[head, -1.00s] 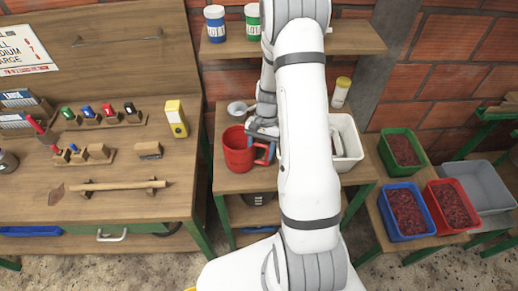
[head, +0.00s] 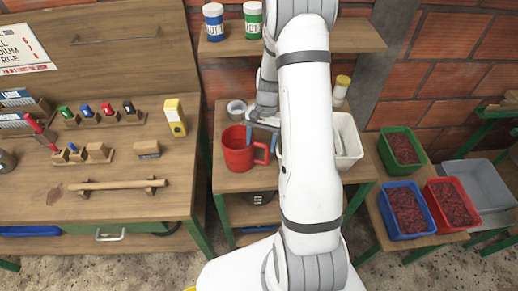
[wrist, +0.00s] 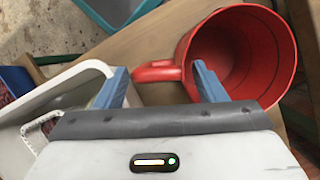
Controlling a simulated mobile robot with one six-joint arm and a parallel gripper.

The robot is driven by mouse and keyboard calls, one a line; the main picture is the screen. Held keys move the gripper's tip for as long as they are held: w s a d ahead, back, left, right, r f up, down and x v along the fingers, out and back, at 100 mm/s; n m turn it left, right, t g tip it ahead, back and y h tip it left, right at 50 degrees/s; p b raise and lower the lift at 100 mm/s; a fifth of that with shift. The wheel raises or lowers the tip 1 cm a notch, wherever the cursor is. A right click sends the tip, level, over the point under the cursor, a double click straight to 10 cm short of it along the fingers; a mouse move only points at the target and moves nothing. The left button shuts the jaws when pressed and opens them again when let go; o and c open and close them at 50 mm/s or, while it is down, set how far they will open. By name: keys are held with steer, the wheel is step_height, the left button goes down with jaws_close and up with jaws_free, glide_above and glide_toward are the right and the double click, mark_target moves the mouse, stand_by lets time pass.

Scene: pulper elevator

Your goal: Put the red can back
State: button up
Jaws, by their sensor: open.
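The red can (head: 238,150), mug-shaped with a side handle, stands upright on the small middle table (head: 228,183). Its handle points right, towards my arm. In the wrist view the can (wrist: 250,50) is at the upper right, its empty inside showing. My gripper (head: 264,126) is just above and behind the handle, partly hidden by my own arm. In the wrist view its blue fingers (wrist: 160,78) are apart, one on each side of the handle in the picture. I cannot tell whether they touch it. Nothing is held.
A white container (head: 347,140) stands right of my arm, and a small grey cup (head: 236,109) behind the can. A bottle with a yellow cap (head: 342,90) is at the back. A shelf with labelled jars (head: 225,30) is above. Coloured bins (head: 405,208) stand at the right.

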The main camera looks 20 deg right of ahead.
steer(key=b+v, duration=0.1)
steer(key=v, duration=0.8)
steer(key=s+a+r+n+t+h, duration=0.1)
steer(key=s+a+r+n+t, duration=0.1)
steer(key=s+a+r, duration=0.3)
steer(key=s+a+r+n+t+h, duration=0.1)
steer(key=s+r+n, duration=0.15)
steer(key=r, duration=0.45)
steer(key=s+a+r+n+t, duration=0.2)
steer(key=s, duration=0.4)
steer(key=s+a+r+n+t, duration=0.1)
steer(key=s+a+r+n, duration=0.1)
steer(key=s, duration=0.4)
steer(key=shift+s+a+t+h, duration=0.2)
steer(key=shift+a+t+h, duration=0.15)
steer(key=shift+t+h, duration=0.05)
steer(key=shift+f+b, duration=0.75)
steer(key=shift+f, duration=0.05)
steer(key=shift+r, duration=0.15)
steer(key=shift+c, duration=0.2)
